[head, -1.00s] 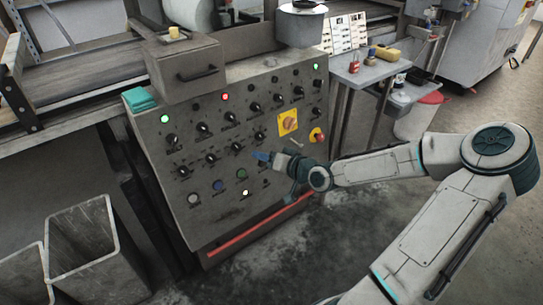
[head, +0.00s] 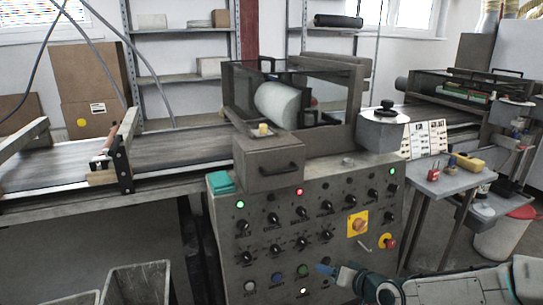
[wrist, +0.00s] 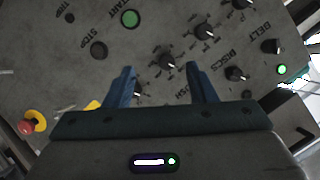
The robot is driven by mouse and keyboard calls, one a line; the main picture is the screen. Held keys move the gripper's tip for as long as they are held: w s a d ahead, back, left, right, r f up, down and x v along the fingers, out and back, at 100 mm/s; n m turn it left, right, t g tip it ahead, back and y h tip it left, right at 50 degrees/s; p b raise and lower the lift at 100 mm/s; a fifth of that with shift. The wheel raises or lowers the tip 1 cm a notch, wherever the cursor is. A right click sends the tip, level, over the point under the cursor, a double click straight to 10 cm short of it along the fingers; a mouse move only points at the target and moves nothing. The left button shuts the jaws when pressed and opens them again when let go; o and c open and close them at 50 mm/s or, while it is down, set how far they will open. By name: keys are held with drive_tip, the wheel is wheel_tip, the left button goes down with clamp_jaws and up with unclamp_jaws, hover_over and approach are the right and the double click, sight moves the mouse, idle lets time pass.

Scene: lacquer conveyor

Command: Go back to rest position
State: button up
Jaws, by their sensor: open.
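The grey control panel (head: 290,240) stands below the conveyor, with rows of black knobs, a few lights and coloured buttons. My gripper (head: 324,268) is at the lower part of the panel in the head view, just right of the green button (head: 303,270). In the wrist view, my gripper (wrist: 160,68) has its two blue fingers spread apart with nothing held between them. The panel face, with a green button (wrist: 130,18) and a dark button (wrist: 98,50) by the word STOP, lies beyond the fingers. I cannot tell whether the fingers touch it.
A red emergency stop (head: 389,243) and a yellow switch (head: 357,224) are on the panel's right. A side table (head: 450,185) with small items stands to the right. Grey bins (head: 138,284) are at the lower left. The conveyor (head: 180,145) runs behind.

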drive_tip(key=s+r+n+g+h+p, duration=0.3)
drive_tip(key=s+r+g+h+p, duration=0.1)
drive_tip(key=s+g+h+p, duration=0.3)
drive_tip(key=s+a+r+p, duration=0.1)
drive_tip(key=s+r+p, duration=0.2)
drive_tip(key=r, duration=0.6)
drive_tip(key=s+a+r+m+p, duration=0.1)
drive_tip(key=s+r+p, duration=0.3)
drive_tip(key=s+r, duration=0.4)
drive_tip(key=s+a+r+g+p, duration=0.1)
drive_tip(key=s+a+r+p, duration=0.2)
drive_tip(key=r, duration=0.7)
drive_tip(key=s, duration=0.2)
drive_tip(key=shift+s+r, duration=0.4)
drive_tip(key=shift+a, duration=0.1)
